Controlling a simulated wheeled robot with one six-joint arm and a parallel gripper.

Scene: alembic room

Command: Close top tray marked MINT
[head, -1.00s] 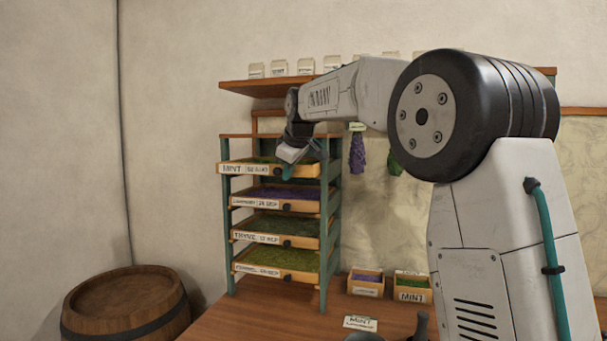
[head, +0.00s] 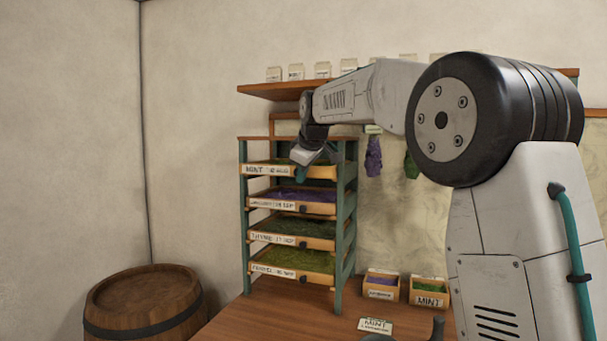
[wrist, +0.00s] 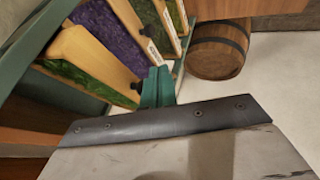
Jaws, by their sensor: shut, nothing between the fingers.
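The top tray marked MINT (head: 268,170) is a shallow wooden tray of green herb in the teal-framed rack (head: 246,215). Its front lies near the rack's front posts, roughly in line with the lower trays; I cannot tell whether it is fully flush. My gripper (head: 302,174) is shut and empty at the right part of its front, hiding part of it. In the wrist view, the teal fingertips (wrist: 157,88) are close together beside the dark knob of the MINT tray (wrist: 95,52). Whether they touch it is unclear.
Below are the lavender tray (head: 285,203), thyme tray (head: 280,238) and another green tray (head: 280,270). A shelf with jars (head: 270,89) is above. A barrel (head: 143,308) stands left; small boxes (head: 382,286) sit on the bench right of the rack.

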